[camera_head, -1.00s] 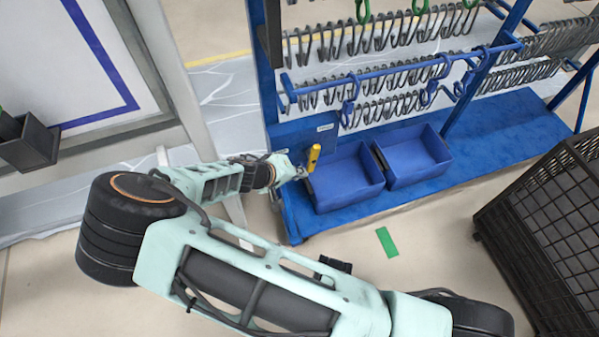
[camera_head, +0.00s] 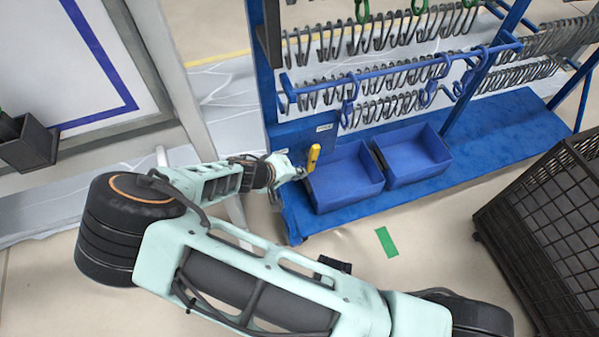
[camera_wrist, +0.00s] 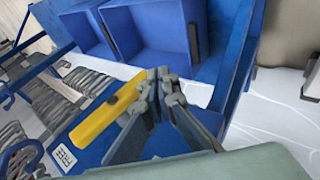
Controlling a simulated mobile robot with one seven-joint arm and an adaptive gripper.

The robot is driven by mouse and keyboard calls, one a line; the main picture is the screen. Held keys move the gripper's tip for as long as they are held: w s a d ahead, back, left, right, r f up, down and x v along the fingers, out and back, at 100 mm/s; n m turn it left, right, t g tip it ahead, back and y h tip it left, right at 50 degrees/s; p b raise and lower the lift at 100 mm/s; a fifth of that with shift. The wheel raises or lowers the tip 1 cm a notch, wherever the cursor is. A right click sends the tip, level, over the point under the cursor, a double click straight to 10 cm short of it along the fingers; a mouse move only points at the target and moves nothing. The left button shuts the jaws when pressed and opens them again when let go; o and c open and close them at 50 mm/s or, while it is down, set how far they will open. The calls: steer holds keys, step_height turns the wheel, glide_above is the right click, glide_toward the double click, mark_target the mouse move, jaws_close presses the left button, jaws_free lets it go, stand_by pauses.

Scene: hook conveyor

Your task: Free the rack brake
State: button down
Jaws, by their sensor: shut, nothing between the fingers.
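The yellow brake lever (camera_head: 313,157) stands at the near left end of the blue rack's base (camera_head: 500,146). In the wrist view the yellow lever (camera_wrist: 108,108) lies slanted, just left of my fingers. My gripper (camera_head: 303,173) is at the rack's left end, close beside the lever. In the wrist view my gripper (camera_wrist: 163,86) has its fingertips together with nothing between them. The fingers overlap the lever's edge in that view; I cannot tell whether they touch it. A label reading FREE (camera_wrist: 66,158) is on the blue plate near the lever's lower-left end.
Two blue bins (camera_head: 345,180) sit on the rack base right of the lever. Rows of grey hooks (camera_head: 380,38) hang above. A black mesh crate (camera_head: 550,220) stands at the right. A green floor mark (camera_head: 386,241) lies on clear floor before the rack.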

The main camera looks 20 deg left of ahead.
steer(key=v, duration=1.2)
steer(key=shift+w+d, duration=0.1)
